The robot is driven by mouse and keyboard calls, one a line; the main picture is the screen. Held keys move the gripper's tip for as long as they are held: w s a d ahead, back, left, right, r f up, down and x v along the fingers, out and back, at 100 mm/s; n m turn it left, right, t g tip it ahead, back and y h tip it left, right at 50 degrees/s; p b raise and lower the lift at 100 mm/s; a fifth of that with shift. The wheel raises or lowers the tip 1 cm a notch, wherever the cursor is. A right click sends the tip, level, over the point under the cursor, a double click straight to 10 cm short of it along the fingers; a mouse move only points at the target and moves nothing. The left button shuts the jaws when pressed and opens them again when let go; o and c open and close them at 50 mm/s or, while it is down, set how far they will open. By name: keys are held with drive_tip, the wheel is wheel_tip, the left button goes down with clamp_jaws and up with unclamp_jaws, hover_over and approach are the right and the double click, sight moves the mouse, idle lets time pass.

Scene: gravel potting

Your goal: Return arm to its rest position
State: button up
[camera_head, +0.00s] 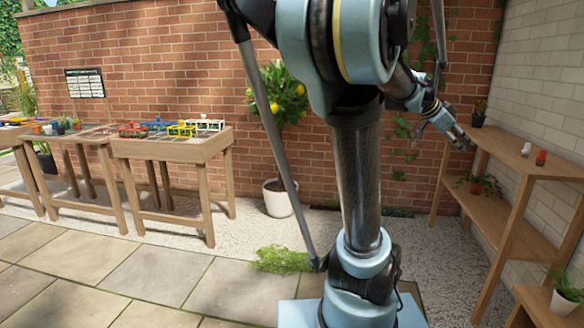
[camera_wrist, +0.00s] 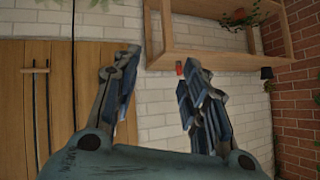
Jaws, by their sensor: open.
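My gripper (camera_head: 458,137) is at the end of my raised arm, at the right in the head view, near the left end of the wooden shelf unit (camera_head: 528,178). In the wrist view my gripper (camera_wrist: 155,92) shows two fingers spread apart with nothing between them, so it is open and empty. The wrist view is rolled, with the shelf unit (camera_wrist: 205,60) at the top and a white brick wall (camera_wrist: 155,110) behind the fingers.
On the shelf unit are a small red item (camera_head: 541,158), a white item (camera_head: 526,149) and potted plants. Wooden tables (camera_head: 175,150) with colored crates stand at the left. A potted lemon tree (camera_head: 278,198) stands mid-back. Paving (camera_head: 130,275) at the front left is clear.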

drive_tip(key=s+a+f+n+y, duration=0.3)
drive_tip(key=a+f+n, duration=0.3)
drive_tip(key=a, duration=0.6)
drive_tip(key=s+a+f+n+y, duration=0.4)
drive_tip(key=a+f+n, duration=0.3)
drive_tip(key=a+f, duration=0.4)
drive_tip(key=s+a+f+n+y, duration=0.3)
drive_tip(key=s+a+f+n, duration=0.2)
drive_tip(key=a, duration=1)
wheel_tip(320, 180, down, 4)
drive_tip(key=shift+s+f+n+t, duration=0.1)
drive_tip(key=shift+s+n+t, duration=0.25)
drive_tip(key=shift+n, duration=0.65)
drive_tip(key=shift+d, duration=0.1)
drive_tip(key=shift+w+f, duration=0.15)
drive_tip(key=shift+w, duration=0.3)
drive_tip(key=shift+c, duration=0.8)
